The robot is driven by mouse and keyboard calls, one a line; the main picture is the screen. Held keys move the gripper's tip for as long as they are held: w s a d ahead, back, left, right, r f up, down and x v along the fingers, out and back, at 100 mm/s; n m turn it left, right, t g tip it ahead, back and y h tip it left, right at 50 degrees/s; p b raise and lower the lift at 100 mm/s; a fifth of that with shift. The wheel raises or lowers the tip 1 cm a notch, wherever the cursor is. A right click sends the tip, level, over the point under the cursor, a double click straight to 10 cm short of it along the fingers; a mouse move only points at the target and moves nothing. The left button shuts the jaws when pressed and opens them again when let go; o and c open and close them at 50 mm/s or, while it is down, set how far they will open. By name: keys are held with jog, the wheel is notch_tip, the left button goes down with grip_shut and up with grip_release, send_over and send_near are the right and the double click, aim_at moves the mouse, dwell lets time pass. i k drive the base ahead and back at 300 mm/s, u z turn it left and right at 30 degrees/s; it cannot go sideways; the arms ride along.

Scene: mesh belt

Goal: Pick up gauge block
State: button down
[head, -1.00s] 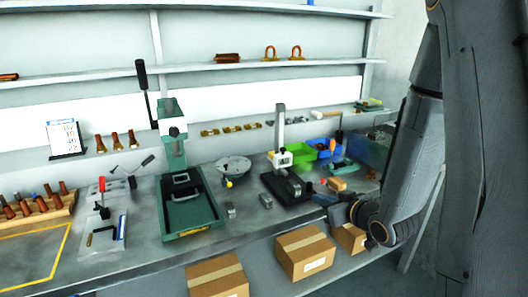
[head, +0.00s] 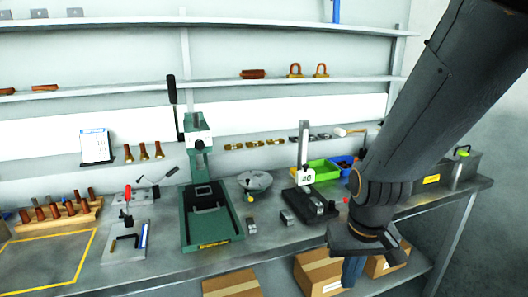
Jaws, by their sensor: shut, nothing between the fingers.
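Two small grey metal blocks stand on the bench in front of the dial stand and the round plate. One block (head: 251,225) is beside the green press, and the other block (head: 287,217) is just left of the dial stand (head: 312,205). I cannot tell for sure which is the gauge block. My gripper (head: 353,272) points down in front of the bench's front edge, to the right of both blocks and apart from them. It is shut and empty. My arm hides part of the bench's right side.
The green press (head: 212,222) stands left of the blocks. A round grey plate (head: 255,184) lies behind them. A green bin (head: 324,170) and a blue bin (head: 343,162) are at the back. Cardboard boxes (head: 318,272) sit on the lower shelf, close to my gripper.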

aim_at(315, 205)
jog(key=u, duration=0.35)
jog(key=k, duration=0.5)
jog(key=u, duration=0.9)
jog(key=i, duration=0.75)
jog(key=z, duration=1)
jog(key=i, duration=0.8)
jog(key=z, duration=0.85)
